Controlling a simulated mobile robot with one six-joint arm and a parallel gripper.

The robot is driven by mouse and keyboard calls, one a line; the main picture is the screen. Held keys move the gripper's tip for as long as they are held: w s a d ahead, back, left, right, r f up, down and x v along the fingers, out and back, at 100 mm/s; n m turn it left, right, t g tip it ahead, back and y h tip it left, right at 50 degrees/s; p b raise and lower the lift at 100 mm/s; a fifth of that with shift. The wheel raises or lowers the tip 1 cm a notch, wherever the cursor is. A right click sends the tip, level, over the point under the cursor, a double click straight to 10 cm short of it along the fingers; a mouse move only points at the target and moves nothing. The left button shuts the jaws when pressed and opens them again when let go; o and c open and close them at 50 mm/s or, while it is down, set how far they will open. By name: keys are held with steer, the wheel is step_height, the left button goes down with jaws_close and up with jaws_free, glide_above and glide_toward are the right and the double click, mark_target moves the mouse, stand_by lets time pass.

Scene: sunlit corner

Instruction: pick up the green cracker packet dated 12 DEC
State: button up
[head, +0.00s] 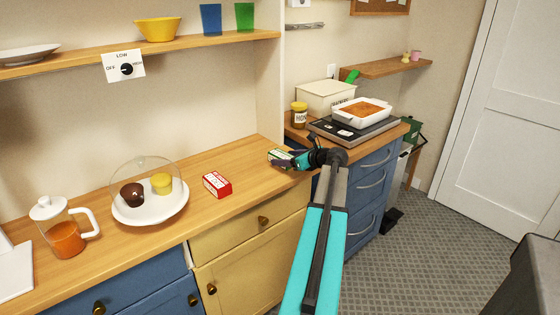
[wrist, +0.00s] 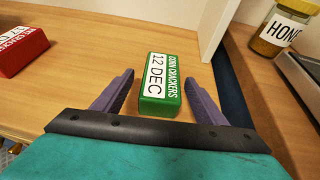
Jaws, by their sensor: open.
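The green cracker packet (wrist: 160,86) lies on the wooden counter, with "CORN CRACKERS" and "12 DEC" readable in the wrist view. In the head view the green packet (head: 279,153) shows at the counter's right end, partly hidden by my gripper (head: 290,160). In the wrist view my gripper (wrist: 157,97) is open, with one finger on each side of the packet's near end and a gap visible on both sides. The packet rests on the counter.
A red packet (head: 217,185) lies to the left on the counter; it also shows in the wrist view (wrist: 20,48). A domed plate (head: 150,210) with cakes stands further left. A honey jar (head: 299,115) stands beyond a wall edge at right.

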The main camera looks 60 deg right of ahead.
steer(key=shift+x, duration=1.6)
steer(key=c, duration=1.2)
